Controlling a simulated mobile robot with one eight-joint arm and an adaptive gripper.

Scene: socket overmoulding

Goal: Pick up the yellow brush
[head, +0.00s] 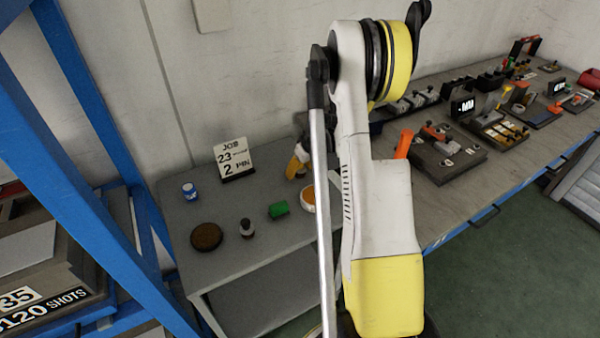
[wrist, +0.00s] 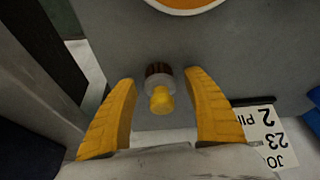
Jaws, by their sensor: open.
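The yellow brush (wrist: 161,101) shows in the wrist view, with a short yellow handle towards the camera, a pale grey collar and dark brown bristles beyond. My gripper (wrist: 161,82) is open, with one yellow finger on each side of the brush. Gaps show between the fingers and the brush, so it is not clasped. In the head view my gripper (head: 298,164) is low over the back of the small grey table (head: 215,232), partly behind my arm. I cannot make out the brush there.
A white-rimmed orange dish (head: 308,199) stands close by; it also shows in the wrist view (wrist: 187,5). A job sign (head: 234,160) stands left of my gripper. A green block (head: 278,210), dark bottle (head: 246,229), brown disc (head: 206,237) and blue-white jar (head: 189,191) are on the table.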

